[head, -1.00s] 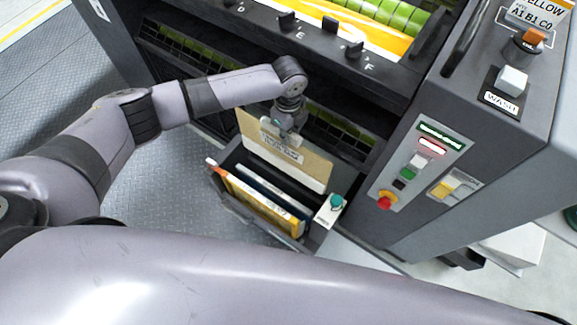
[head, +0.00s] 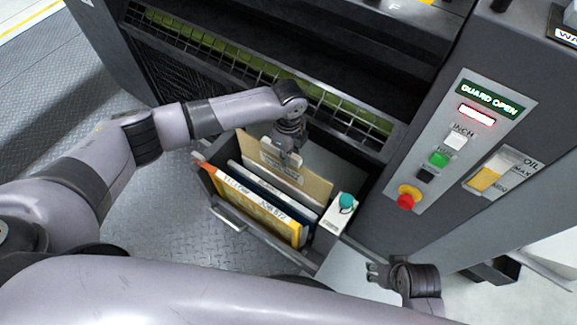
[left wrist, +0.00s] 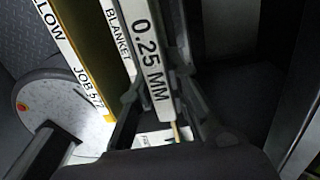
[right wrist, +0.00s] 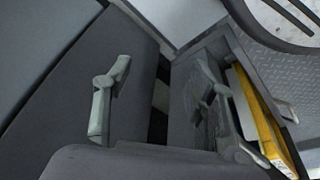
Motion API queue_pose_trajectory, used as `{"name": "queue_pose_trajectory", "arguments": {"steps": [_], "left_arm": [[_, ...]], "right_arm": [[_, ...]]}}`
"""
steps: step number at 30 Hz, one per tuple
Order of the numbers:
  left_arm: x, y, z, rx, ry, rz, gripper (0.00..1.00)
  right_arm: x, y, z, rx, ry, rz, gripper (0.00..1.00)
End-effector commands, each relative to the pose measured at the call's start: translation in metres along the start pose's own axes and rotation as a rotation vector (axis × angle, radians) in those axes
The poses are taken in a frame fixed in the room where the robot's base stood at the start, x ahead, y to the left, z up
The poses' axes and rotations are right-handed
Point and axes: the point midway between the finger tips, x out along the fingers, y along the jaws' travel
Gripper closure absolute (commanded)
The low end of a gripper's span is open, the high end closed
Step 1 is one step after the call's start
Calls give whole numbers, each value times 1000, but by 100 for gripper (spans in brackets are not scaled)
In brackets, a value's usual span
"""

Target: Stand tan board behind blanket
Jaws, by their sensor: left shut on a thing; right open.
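The tan board (head: 312,185) is upright in the open drawer bin (head: 222,192), at the back of the row. My left gripper (head: 285,157) is shut on its top edge, on the white label strip, which reads 0.25 MM in the left wrist view (left wrist: 151,58). The white-edged blanket (head: 262,188) stands in front of the board, apart from it at the top; its label shows in the left wrist view (left wrist: 118,35). Whether the board's lower edge touches the bin floor is hidden. My right gripper (head: 385,275) is open and empty, right of the bin.
A yellow folder (head: 255,208) marked JOB 572 stands in front of the blanket. A white box with a teal knob (head: 346,203) sits at the bin's right end. The press control panel (head: 450,150) rises at the right, with a red stop button (head: 405,201).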

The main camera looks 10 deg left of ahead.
Motion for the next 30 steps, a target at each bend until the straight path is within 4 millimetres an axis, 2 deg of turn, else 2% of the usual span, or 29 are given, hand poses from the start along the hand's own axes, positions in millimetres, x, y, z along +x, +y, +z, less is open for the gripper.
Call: {"name": "queue_pose_trajectory", "arguments": {"steps": [1, 6, 17, 30], "left_arm": [[10, 0, 0, 0, 0, -1, 100], [18, 0, 0, 0, 0, -1, 100], [23, 0, 0, 0, 0, -1, 100], [32, 0, 0, 0, -1, 0, 100]], "right_arm": [[0, 0, -1, 1, 6, 1, 49], [-14, 1, -5, 2, 14, 3, 49], [-34, 2, -9, 3, 26, 4, 49], [-78, 4, -12, 6, 49, 8, 49]]}}
